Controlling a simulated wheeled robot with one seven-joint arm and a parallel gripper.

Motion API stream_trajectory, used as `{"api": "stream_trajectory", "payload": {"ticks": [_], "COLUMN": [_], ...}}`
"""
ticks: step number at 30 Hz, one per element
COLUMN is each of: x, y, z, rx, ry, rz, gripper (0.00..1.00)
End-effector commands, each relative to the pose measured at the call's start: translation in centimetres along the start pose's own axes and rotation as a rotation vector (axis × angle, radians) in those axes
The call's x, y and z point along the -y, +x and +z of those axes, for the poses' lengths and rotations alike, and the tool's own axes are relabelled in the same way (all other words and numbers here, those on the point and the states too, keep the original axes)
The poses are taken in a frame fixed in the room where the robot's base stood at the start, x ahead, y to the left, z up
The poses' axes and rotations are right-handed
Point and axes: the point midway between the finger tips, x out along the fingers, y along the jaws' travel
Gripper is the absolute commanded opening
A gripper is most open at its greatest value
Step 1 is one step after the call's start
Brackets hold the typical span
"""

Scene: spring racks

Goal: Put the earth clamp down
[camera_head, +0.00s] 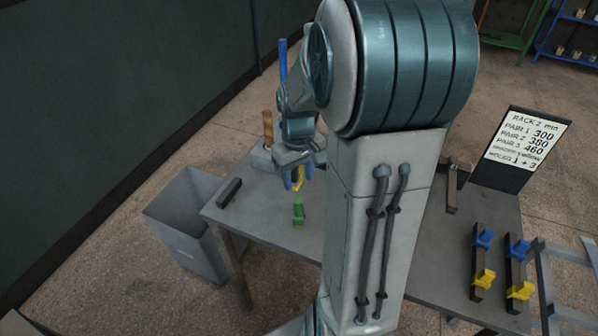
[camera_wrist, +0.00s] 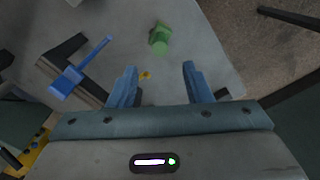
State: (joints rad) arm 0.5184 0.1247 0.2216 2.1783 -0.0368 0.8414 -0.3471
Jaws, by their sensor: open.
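A small green piece (camera_head: 298,213), which looks like the earth clamp, sits on the grey table (camera_head: 270,225) near its front left part. In the wrist view the green piece (camera_wrist: 160,38) is blurred and lies beyond the fingertips, apart from them. My gripper (camera_head: 298,178) is above the table, behind the green piece in the head view. Its blue fingers (camera_wrist: 158,82) are spread with nothing held between them. A small yellow thing (camera_head: 299,180) shows at the fingers, and a yellow spot (camera_wrist: 145,75) shows between them in the wrist view; I cannot tell what it is.
A dark bar (camera_head: 229,192) lies at the table's left edge, above a grey bin (camera_head: 185,235). Blue and yellow clamps sit on dark bars (camera_head: 480,265) at the right. A sign (camera_head: 522,140) stands at the back right. My arm hides the middle of the table.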

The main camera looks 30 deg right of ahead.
Motion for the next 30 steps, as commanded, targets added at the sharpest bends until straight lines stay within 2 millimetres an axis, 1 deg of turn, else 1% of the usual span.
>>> {"api": "stream_trajectory", "payload": {"ticks": [5,8,11,15,21,27,30], "x": [0.4,1.5,3.1,5.3,8.2,10.7,11.5], "y": [-1.3,-2.2,-3.5,-5.2,-7.1,-8.2,-8.5], "z": [0.2,0.8,1.7,3.4,6.1,9.0,10.1], "rx": [-0.007,-0.021,-0.046,-0.089,-0.156,-0.224,-0.25], "ry": [0.0,0.001,0.005,0.017,0.034,0.048,0.055], "rz": [0.006,0.02,0.038,0.057,0.063,0.045,0.032], "gripper": [0.45,0.45,0.45,0.45,0.45,0.45,0.45]}}
